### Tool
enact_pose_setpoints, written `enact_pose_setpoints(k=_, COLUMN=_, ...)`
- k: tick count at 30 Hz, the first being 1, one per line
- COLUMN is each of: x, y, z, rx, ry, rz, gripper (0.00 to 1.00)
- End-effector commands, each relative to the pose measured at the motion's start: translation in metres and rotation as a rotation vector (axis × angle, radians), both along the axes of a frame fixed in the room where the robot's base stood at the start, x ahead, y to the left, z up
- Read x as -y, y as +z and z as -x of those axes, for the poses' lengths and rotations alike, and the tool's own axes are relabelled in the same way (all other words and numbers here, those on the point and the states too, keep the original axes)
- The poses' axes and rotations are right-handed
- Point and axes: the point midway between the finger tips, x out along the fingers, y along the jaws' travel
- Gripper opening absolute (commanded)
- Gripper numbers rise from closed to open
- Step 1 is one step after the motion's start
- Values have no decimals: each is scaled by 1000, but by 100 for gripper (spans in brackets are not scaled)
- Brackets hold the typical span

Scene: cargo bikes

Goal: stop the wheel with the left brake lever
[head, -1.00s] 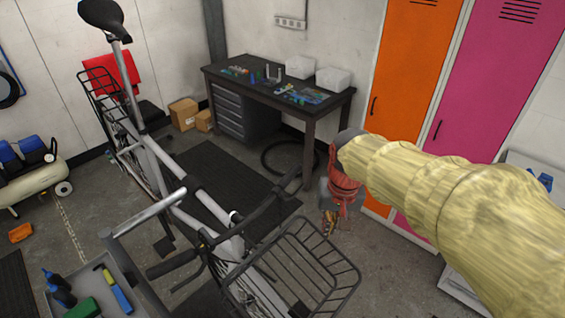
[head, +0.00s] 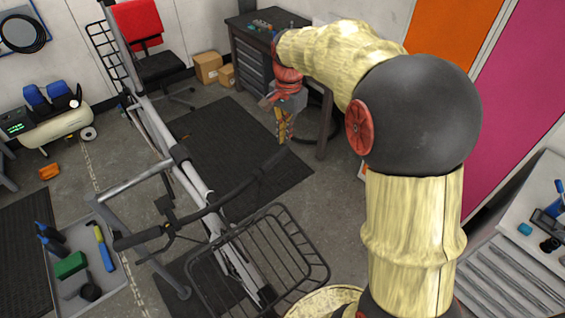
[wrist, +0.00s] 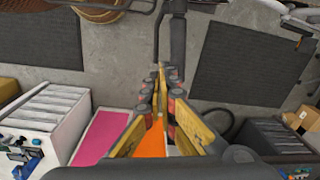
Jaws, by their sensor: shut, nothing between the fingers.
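The cargo bike's handlebar (head: 215,208) crosses the middle of the head view. Its grip on the picture's right (head: 271,163) is black and lies close to my gripper (head: 284,138). My gripper points down, shut and empty, just above and beyond that grip in the picture. In the wrist view the black grip (wrist: 177,40) stands just past my fingertips (wrist: 162,68); I cannot tell if they touch. A thin dark curved bar (wrist: 155,25) beside the grip may be the brake lever. In the head view that lever is too small to make out. The wheel is not clearly visible.
A black wire basket (head: 275,262) sits at the bike's front, between handlebar and camera. A grey tool tray (head: 125,270) is at lower left. A dark workbench (head: 245,35) stands behind my gripper, and lockers (head: 520,130) are at right. Dark mats (head: 235,125) cover the floor.

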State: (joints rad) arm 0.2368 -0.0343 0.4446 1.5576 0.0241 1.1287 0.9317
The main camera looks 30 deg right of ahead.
Motion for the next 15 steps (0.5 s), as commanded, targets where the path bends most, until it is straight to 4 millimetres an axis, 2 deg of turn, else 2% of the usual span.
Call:
enact_pose_setpoints(k=6, x=-1, y=0, z=3, rx=-10, ry=-72, rz=-6, gripper=0)
enact_pose_setpoints(k=15, x=-1, y=0, z=3, rx=-10, ry=-85, rz=-6, gripper=0)
